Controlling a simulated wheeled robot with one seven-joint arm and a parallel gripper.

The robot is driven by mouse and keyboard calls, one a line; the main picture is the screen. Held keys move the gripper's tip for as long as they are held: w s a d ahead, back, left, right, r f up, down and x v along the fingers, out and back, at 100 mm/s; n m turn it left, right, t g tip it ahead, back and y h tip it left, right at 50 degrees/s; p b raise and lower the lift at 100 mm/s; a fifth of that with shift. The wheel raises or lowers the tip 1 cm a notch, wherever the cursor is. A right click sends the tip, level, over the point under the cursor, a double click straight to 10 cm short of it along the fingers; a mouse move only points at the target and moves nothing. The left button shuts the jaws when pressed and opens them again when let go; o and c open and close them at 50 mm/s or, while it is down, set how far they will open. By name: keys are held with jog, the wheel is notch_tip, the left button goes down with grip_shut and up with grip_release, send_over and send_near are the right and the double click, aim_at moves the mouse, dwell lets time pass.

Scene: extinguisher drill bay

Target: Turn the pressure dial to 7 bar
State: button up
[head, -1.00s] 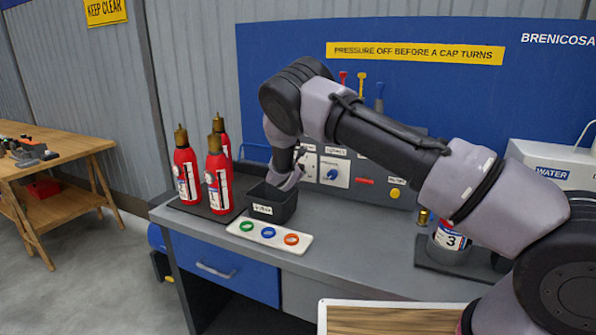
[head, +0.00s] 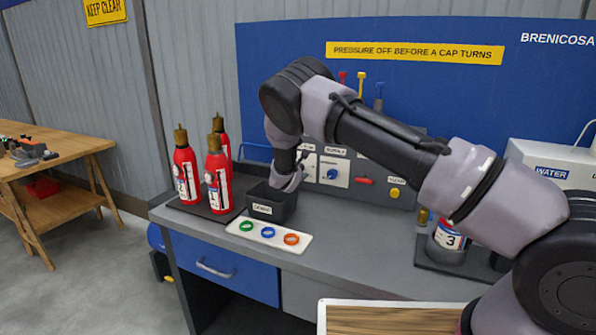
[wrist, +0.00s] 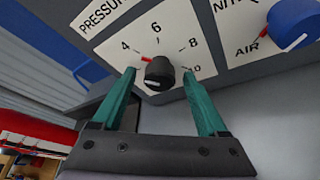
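The pressure dial's black knob (wrist: 158,73) sits on a white plate (wrist: 181,42) marked 4, 6, 8 and a partly hidden number, in the wrist view. A red mark shows at the knob's upper left, between 4 and 6 and nearer 4. My gripper (wrist: 160,73) is open, with one teal finger on each side of the knob. Gaps show between the fingertips and the knob, and nothing is held. In the head view my arm hides the dial, and the gripper's fingers cannot be made out.
A blue knob (wrist: 293,22) by the AIR label is right of the dial. A black bin (head: 272,204) stands below my wrist. Red extinguishers (head: 217,180) stand left of it. A tray with coloured rings (head: 268,234) lies in front. The bench front (head: 350,262) has free room.

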jog(key=v, duration=1)
jog(key=shift+s+r, duration=0.15)
jog(key=shift+s, duration=0.2)
jog(key=shift+d, duration=0.1)
jog(key=w+r+n+g, duration=0.3)
jog(key=r+n+g, duration=0.1)
jog(key=r+g, duration=0.1)
jog(key=shift+g, duration=0.3)
jog(key=x, duration=1)
jog(key=shift+w+a+f, duration=0.1)
jog(key=shift+w+a, duration=0.1)
jog(key=shift+w, duration=0.25)
jog(key=shift+c, duration=0.3)
